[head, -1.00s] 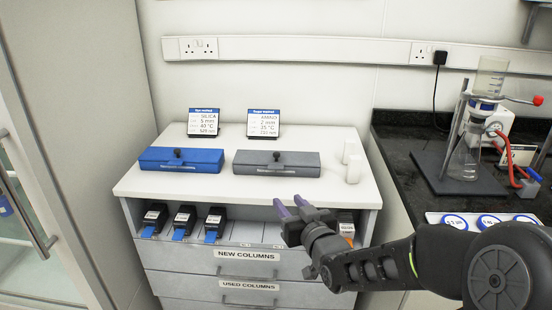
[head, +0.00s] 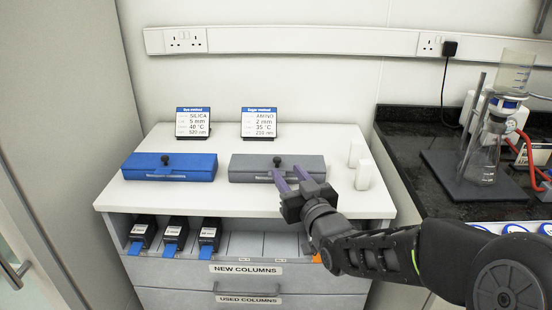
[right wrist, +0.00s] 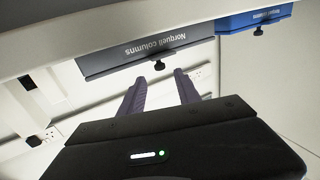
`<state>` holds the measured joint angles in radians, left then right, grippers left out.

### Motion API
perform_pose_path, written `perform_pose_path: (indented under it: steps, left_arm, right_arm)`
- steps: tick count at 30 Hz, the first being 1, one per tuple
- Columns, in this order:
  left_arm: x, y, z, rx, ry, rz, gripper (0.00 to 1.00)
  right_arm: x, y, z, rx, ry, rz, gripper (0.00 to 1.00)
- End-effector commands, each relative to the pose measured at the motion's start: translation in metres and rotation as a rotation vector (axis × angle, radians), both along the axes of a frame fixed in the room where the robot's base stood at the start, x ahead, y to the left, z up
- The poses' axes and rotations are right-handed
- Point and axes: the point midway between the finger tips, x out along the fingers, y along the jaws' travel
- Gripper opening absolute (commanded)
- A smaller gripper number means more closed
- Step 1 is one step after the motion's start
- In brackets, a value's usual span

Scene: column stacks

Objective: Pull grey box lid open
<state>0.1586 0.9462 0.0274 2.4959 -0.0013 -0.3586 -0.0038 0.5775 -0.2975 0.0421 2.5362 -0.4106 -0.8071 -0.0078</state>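The grey box (head: 248,170) sits on the white cabinet top with its lid flat and shut. A black knob (head: 277,161) stands on its lid. The right wrist view also shows the box (right wrist: 120,57), marked "Norquell columns", and its knob (right wrist: 158,65). My right gripper (head: 287,174) is open and empty at the front of the box, its two purple fingers pointing at the knob. In the right wrist view the fingers (right wrist: 157,80) are spread, with the knob ahead between their tips and no visible contact. My left gripper is out of view.
A blue box (head: 180,170) with a black knob sits left of the grey box. Two label cards (head: 193,122) stand behind. White blocks (head: 363,175) stand to the right. Black columns (head: 174,231) lie on the shelf below. Glassware (head: 483,150) stands on the dark bench at right.

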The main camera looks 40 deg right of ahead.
Motion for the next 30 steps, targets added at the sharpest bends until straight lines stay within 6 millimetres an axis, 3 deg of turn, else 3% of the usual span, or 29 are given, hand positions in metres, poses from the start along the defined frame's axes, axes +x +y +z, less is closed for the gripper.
perform_pose_path:
  steps: [7, 18, 30]
  left_arm:
    - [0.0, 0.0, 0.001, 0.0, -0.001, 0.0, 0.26]
    - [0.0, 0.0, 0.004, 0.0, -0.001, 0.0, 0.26]
    - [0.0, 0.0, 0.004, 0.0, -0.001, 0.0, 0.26]
  right_arm:
    - [0.016, -0.004, -0.001, 0.002, 0.001, 0.001, 0.39]
    - [0.067, -0.018, 0.0, 0.001, 0.001, 0.0, 0.39]
    - [0.076, -0.02, 0.0, 0.001, 0.0, 0.0, 0.39]
